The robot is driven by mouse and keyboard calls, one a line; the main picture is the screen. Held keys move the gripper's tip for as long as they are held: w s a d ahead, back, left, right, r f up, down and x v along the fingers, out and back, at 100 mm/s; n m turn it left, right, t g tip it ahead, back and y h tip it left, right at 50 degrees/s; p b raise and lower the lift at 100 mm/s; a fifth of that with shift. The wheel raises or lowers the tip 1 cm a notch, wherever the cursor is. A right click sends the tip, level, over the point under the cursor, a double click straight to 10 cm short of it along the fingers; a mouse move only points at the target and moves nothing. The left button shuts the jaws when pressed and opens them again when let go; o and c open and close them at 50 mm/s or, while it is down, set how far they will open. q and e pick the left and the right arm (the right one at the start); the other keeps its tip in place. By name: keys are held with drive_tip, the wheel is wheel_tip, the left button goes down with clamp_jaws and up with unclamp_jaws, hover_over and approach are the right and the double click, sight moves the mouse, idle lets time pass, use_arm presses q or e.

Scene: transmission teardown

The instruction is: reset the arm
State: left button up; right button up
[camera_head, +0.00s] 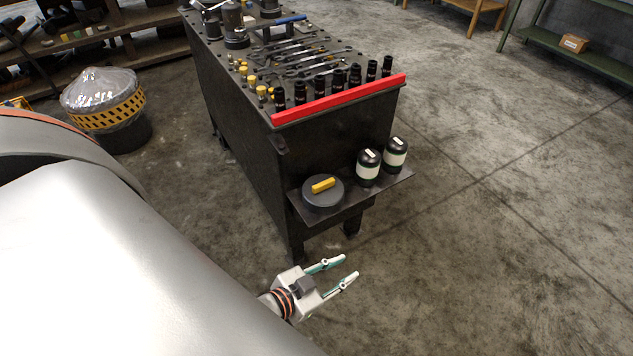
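My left gripper (337,273) shows at the bottom centre, low in front of the dark tool bench. Its two pale green fingers are spread apart with nothing between them. It points to the right, over the floor and apart from the bench. A large silver surface at the lower left hides the rest of the arm behind the gripper. My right gripper is not in view.
The dark tool bench (240,125) carries sockets, wrenches and a red bar (340,100). Its low side shelf (349,203) holds a round grey container (322,197) and two dark bottles (367,168). A yellow-banded bin (110,110) stands left. Floor at right is clear.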

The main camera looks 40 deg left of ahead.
use_arm(q)
drive_tip(key=s+a+f+g+y, duration=0.1)
drive_tip(key=s+a+f+g, duration=0.1)
drive_tip(key=s+f, duration=0.3)
drive_tip(key=shift+s+a+f+g, duration=0.2)
drive_tip(key=shift+s+g, duration=0.1)
drive_tip(key=shift+s, duration=0.55)
